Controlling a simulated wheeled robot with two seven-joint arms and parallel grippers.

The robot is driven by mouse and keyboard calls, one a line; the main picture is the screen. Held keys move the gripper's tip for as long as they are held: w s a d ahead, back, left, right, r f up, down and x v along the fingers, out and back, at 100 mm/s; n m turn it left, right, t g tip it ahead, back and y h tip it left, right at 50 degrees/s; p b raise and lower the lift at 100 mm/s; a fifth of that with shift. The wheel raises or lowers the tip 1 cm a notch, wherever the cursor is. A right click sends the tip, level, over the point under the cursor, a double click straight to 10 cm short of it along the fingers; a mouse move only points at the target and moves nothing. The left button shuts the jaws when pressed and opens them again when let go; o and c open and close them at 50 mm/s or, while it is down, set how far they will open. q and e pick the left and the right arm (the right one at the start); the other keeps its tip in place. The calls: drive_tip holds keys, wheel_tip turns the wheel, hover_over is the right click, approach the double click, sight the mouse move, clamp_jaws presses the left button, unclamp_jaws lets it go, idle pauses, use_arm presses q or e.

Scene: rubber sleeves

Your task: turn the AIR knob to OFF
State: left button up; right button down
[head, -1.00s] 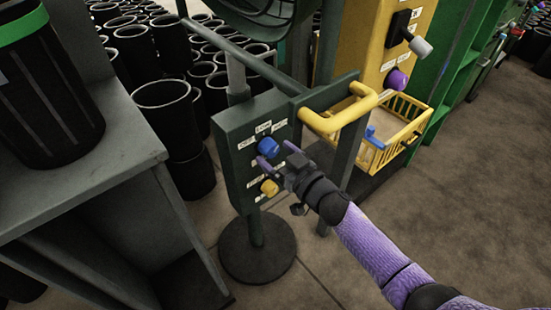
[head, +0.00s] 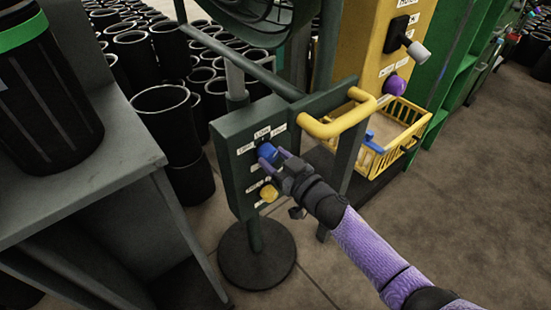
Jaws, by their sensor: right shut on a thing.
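A dark green control box (head: 228,150) on a round-based stand carries a blue knob (head: 265,148) and, below it, a yellow knob (head: 269,193). Small white labels surround the blue knob, including one that looks like LOW above it; the label naming the knob is partly covered and too small to read. My right gripper (head: 273,156) is shut on the blue knob, with its fingers at the knob's sides. The fingers partly hide the knob, and its pointer direction is hard to tell. My left gripper is not in view.
A yellow handle (head: 338,118) sticks out just right of the box. A yellow basket (head: 410,129) and a yellow panel with a purple knob (head: 396,85) stand behind. A grey bench (head: 90,165) is at left, with many black sleeves behind it.

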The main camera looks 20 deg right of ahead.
drive_tip(key=n, duration=0.5)
drive_tip(key=shift+p, duration=0.3)
drive_tip(key=n, duration=0.8)
drive_tip(key=shift+f, duration=0.1)
drive_tip(key=n, duration=0.2)
drive_tip(key=shift+n+b, duration=0.3)
drive_tip(key=shift+b, duration=0.05)
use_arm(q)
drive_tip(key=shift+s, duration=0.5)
use_arm(e)
drive_tip(key=shift+n, duration=1.2)
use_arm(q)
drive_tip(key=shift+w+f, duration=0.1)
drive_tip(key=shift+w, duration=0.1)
